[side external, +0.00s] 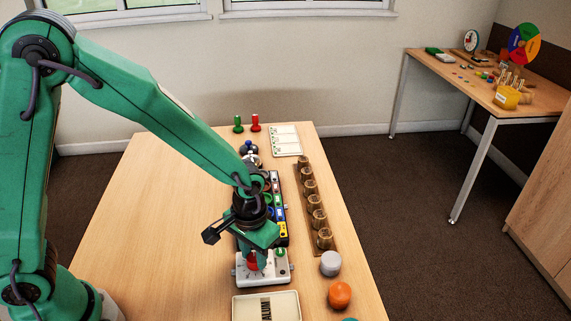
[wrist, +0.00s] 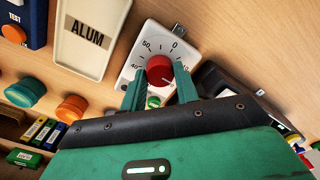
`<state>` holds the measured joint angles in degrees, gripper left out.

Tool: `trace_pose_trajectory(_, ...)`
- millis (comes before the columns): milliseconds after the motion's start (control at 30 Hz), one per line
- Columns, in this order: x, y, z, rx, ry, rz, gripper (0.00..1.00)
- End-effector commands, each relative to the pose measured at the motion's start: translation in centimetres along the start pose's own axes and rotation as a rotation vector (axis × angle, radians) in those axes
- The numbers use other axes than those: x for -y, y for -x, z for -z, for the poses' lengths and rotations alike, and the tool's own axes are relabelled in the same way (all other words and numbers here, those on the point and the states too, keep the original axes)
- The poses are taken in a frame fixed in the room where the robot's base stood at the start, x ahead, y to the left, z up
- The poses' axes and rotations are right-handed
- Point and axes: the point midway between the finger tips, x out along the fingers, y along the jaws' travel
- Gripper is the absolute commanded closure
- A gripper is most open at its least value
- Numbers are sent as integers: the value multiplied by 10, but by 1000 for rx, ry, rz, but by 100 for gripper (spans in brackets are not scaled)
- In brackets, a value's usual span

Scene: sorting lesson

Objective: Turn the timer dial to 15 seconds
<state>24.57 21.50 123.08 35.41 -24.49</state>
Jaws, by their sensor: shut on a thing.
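The timer is a white box (side external: 246,280) near the front of the table, below my gripper. In the side view the red dial (side external: 252,262) shows just under my gripper (side external: 256,254). I cannot tell which mark the dial points to.
A cream tray labelled ALUM (wrist: 67,36) lies close beside the timer. Grey (side external: 330,263) and orange (side external: 339,294) round pieces stand to the right. A wooden rack of jars (side external: 300,196) and a row of coloured items (side external: 282,230) lie behind. The table's left is clear.

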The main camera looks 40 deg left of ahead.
Motion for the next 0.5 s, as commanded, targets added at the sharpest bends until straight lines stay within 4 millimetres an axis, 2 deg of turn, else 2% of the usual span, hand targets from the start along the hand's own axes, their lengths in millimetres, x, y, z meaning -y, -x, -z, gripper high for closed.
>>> trace_pose_trajectory(33,0,1,0,0,0,0,92)
trace_pose_trajectory(67,0,1,0,0,0,0,68)
trace_pose_trajectory(167,0,1,0,0,0,0,48)
trace_pose_trajectory(500,0,1,0,0,1,0,48)
